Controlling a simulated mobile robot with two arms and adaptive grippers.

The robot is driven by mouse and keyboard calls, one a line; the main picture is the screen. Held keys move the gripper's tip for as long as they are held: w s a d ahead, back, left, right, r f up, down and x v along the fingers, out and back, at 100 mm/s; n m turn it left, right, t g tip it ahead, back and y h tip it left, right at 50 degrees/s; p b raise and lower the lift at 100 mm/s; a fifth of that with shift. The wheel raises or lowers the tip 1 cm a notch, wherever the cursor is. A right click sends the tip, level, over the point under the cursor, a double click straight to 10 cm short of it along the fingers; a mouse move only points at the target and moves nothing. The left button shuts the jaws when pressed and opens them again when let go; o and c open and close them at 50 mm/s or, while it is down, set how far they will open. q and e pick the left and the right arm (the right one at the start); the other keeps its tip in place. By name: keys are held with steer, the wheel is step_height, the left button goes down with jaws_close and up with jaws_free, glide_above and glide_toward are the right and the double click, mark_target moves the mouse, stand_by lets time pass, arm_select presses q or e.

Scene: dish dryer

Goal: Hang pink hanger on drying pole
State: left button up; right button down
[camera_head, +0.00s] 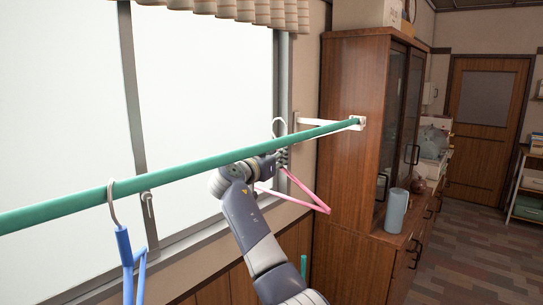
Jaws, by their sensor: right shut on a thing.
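The green drying pole (190,172) runs from the lower left up to a white wall bracket at the right. The pink hanger (310,196) is by the pole's right half, its pink bars showing below the pole. Its pale hook (279,124) shows above the pole line; I cannot tell whether the hook rests on the pole. My right gripper (281,158) is shut on the pink hanger near the base of its hook, just under the pole, with its fingers small and partly hidden. My left gripper is out of view.
A blue hanger (126,250) hangs on the pole at the left. A window (200,80) lies behind the pole. A tall wooden cabinet (350,165) stands at the pole's right end, with a blue-grey cylinder (396,210) on its ledge. The pole between the hangers is clear.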

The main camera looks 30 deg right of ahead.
steer(key=shift+s+d, duration=0.35)
steer(key=shift+s, duration=0.65)
steer(key=shift+s+d, duration=0.1)
steer(key=shift+s, duration=0.45)
steer(key=shift+s+d, duration=0.4)
steer(key=shift+s, duration=0.3)
steer(key=shift+s+d, duration=0.2)
steer(key=shift+s, duration=0.4)
steer(key=shift+s+d, duration=0.2)
steer(key=shift+s, duration=0.4)
steer(key=shift+s+d+f+b, duration=0.2)
steer(key=shift+f+b, duration=0.25)
steer(key=shift+f, duration=0.15)
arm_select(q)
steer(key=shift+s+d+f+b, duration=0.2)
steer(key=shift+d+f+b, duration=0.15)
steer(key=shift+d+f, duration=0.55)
arm_select(e)
steer(key=shift+w+a+f, duration=0.15)
steer(key=shift+f, duration=0.3)
